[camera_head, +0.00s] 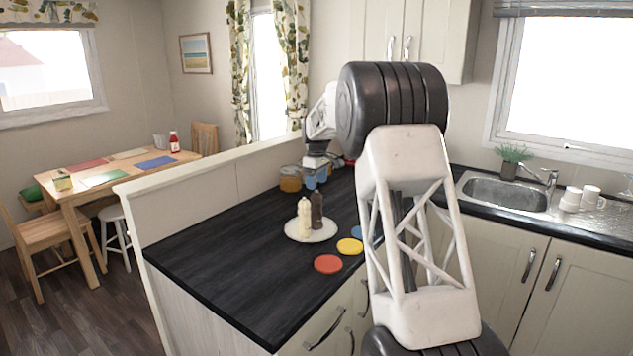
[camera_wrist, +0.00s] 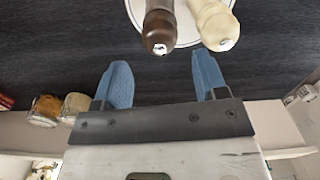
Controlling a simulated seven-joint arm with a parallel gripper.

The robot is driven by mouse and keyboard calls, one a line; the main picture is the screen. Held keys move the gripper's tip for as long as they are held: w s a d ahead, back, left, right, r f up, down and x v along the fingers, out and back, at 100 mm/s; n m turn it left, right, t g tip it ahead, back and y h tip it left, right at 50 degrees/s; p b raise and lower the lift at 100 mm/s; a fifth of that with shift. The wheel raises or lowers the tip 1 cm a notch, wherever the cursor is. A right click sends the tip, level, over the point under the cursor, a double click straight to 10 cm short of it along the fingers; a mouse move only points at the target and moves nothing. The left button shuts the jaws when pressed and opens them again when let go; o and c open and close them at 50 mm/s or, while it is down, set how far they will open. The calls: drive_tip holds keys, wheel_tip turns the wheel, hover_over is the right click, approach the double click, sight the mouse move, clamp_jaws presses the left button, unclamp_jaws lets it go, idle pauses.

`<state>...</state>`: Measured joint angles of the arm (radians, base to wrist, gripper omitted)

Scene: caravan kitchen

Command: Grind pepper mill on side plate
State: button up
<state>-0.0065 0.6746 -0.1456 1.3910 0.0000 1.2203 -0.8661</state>
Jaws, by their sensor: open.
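The white side plate (camera_head: 296,233) lies on the dark counter, and its edge also shows at the top of the wrist view (camera_wrist: 185,30). A dark brown mill (camera_head: 317,209) and a cream mill (camera_head: 304,219) stand upright on it, side by side. In the wrist view the brown mill (camera_wrist: 159,28) is just beyond my gripper (camera_wrist: 160,64), roughly in line with the gap between the blue fingers. The cream mill (camera_wrist: 213,24) is to its right. My gripper (camera_head: 314,181) is open and empty, apart from both mills. Which mill holds pepper is not marked.
Red (camera_head: 328,264), yellow (camera_head: 349,246) and blue coasters lie right of the plate; my arm partly covers the blue one. Jars (camera_head: 290,180) stand behind, near the low partition wall (camera_head: 230,172). The counter's near left is clear. A sink (camera_head: 505,194) and cups are at right.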

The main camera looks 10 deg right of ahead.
sight(316, 196)
drive_tip(key=shift+f, duration=0.1)
idle(0.3)
drive_tip(key=shift+f, duration=2.95)
drive_tip(key=c, duration=0.7)
drive_tip(key=shift+f, duration=0.1)
